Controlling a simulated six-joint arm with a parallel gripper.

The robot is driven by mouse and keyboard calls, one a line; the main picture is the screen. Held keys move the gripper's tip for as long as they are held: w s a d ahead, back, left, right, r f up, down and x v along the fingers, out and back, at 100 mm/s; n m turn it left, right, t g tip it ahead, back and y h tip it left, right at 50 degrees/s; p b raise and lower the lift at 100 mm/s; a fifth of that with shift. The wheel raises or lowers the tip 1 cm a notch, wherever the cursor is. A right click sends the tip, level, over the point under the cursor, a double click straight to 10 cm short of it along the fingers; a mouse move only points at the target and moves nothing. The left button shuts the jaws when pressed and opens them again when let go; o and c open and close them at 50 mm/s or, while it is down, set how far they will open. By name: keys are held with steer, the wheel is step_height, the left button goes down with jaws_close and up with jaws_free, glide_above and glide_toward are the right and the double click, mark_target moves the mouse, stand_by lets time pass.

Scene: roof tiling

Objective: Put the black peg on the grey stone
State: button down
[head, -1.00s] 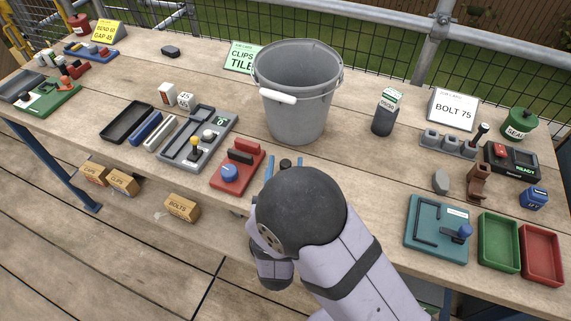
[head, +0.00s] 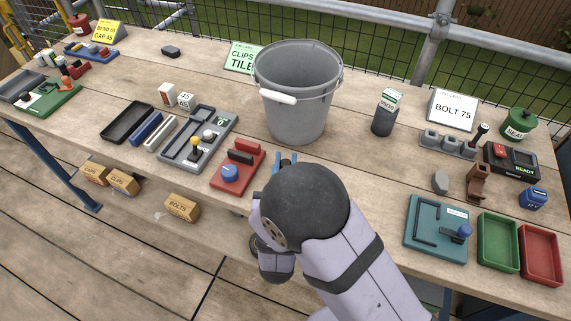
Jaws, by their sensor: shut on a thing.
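My gripper (head: 286,160) is at the front middle of the table, just in front of the grey bucket. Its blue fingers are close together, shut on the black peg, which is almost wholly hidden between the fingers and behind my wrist. The grey stone (head: 440,181) is a small rounded lump on the table to the right, well apart from my gripper. It stands left of a brown holder and above the teal tray.
The grey bucket (head: 297,100) stands tall right behind my gripper. A red block fixture (head: 237,168) is close on the left. A dark bottle (head: 384,115), brown holder (head: 478,183) and teal tray (head: 435,230) are on the right. Bare wood lies between bucket and stone.

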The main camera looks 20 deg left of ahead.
steer(key=shift+r, duration=4.9)
step_height(320, 180, up, 10)
steer(key=p, duration=1)
steer(key=shift+r+p, duration=0.25)
steer(key=shift+p, duration=0.15)
steer(key=shift+f, duration=0.1)
